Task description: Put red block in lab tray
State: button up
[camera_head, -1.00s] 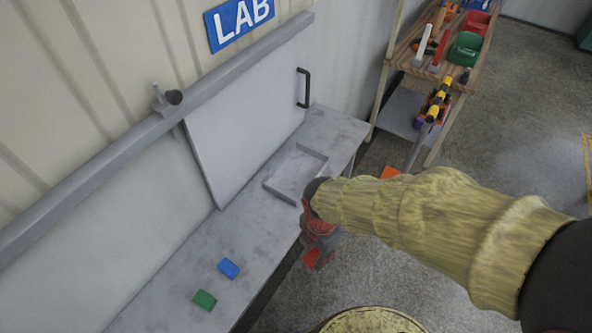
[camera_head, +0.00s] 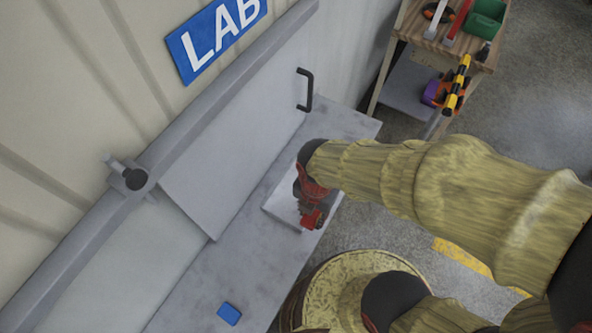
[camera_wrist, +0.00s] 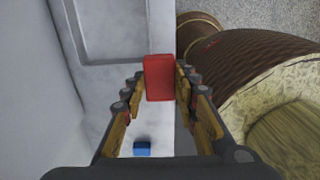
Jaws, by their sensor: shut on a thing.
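My gripper (camera_head: 311,212) is shut on the red block (camera_wrist: 159,78), which sits between the fingertips in the wrist view. In the head view the red block (camera_head: 312,221) shows small below the gripper, by the front side of the lab tray. The lab tray (camera_head: 280,211) is a shallow grey tray on the bench, partly hidden by my arm. In the wrist view part of the tray (camera_wrist: 115,58) lies up and left of the block. The block appears above the bench strip beside the tray; its height cannot be told.
A blue block (camera_head: 229,313) lies on the grey bench (camera_head: 220,275); it also shows in the wrist view (camera_wrist: 142,149). A wall panel with a black handle (camera_head: 304,90) and a grey rail (camera_head: 210,105) stand behind. A wooden tool shelf (camera_head: 440,45) is at the back right.

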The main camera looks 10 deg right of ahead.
jog(key=w+f, duration=0.3)
jog(key=w, duration=0.1)
jog(key=w+a+f+b, duration=0.1)
jog(key=w+f, duration=0.2)
jog(key=w, duration=0.2)
jog(key=w+f, duration=0.3)
jog(key=w, duration=0.1)
jog(key=shift+w+a+f, duration=0.15)
jog(key=shift+w, duration=0.2)
jog(key=shift+w+f+b, duration=0.25)
jog(key=shift+f+b, duration=0.05)
jog(key=shift+f, duration=1.55)
jog(key=shift+f, duration=0.15)
jog(key=o, duration=1.2)
